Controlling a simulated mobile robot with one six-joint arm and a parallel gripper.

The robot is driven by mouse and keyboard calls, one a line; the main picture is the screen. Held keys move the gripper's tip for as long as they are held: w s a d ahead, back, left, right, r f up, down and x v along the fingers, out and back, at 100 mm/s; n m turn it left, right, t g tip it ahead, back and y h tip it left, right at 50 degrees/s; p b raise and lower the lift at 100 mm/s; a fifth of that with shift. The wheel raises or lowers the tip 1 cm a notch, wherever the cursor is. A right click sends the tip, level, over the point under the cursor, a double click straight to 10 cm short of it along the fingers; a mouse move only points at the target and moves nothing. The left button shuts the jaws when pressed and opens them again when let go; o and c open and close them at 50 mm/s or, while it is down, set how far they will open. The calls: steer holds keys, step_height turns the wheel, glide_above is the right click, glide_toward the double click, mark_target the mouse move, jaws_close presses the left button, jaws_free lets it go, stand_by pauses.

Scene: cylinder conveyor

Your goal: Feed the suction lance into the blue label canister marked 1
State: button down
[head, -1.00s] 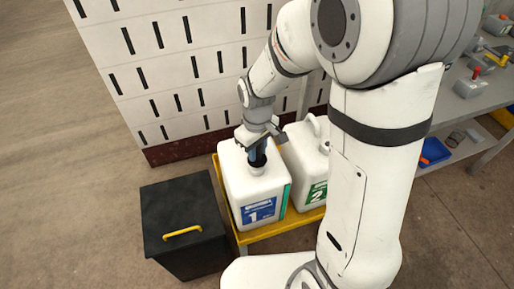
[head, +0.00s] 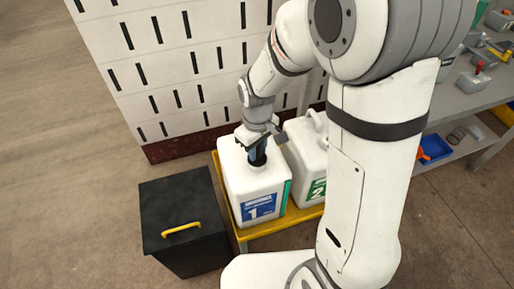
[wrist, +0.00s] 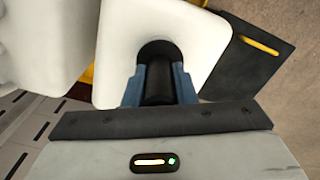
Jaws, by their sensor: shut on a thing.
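The white canister with the blue label marked 1 (head: 240,185) stands upright on the yellow stand (head: 275,231). My gripper (head: 258,150) is over its top opening, shut on the dark suction lance (head: 258,160). In the wrist view, the lance (wrist: 158,84) is a black cylinder between my two blue fingers (wrist: 158,72). Its lower end goes into the dark round mouth of canister 1 (wrist: 115,60). How deep it reaches is hidden inside the canister.
A second white canister with a green label marked 2 (head: 304,150) stands close on the right. A black box with a yellow handle (head: 180,205) is on the floor at the left. A white slotted wall (head: 160,60) is behind. A grey workbench (head: 485,85) with tools is at the right.

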steer(key=shift+f, duration=0.15)
steer(key=c, duration=1.1)
jaws_free()
step_height(320, 180, up, 8)
steer(key=shift+f+p, duration=0.1)
steer(key=shift+p, duration=0.4)
steer(key=s+d+r+m+t+p, duration=0.1)
steer(key=s+d+r+m+p, duration=0.3)
steer(key=s+d+r, duration=0.2)
steer(key=s+d+r+m+t+p, duration=0.1)
steer(key=s+d+r+m+p, duration=0.2)
steer(key=r, duration=0.6)
steer(key=s+d+p, duration=0.1)
steer(key=s+d, duration=0.1)
steer(key=s, duration=0.1)
steer(key=shift+s+d+r+m+t, duration=0.2)
steer(key=shift+d+r+m+t, duration=0.1)
steer(key=shift+d+m, duration=0.1)
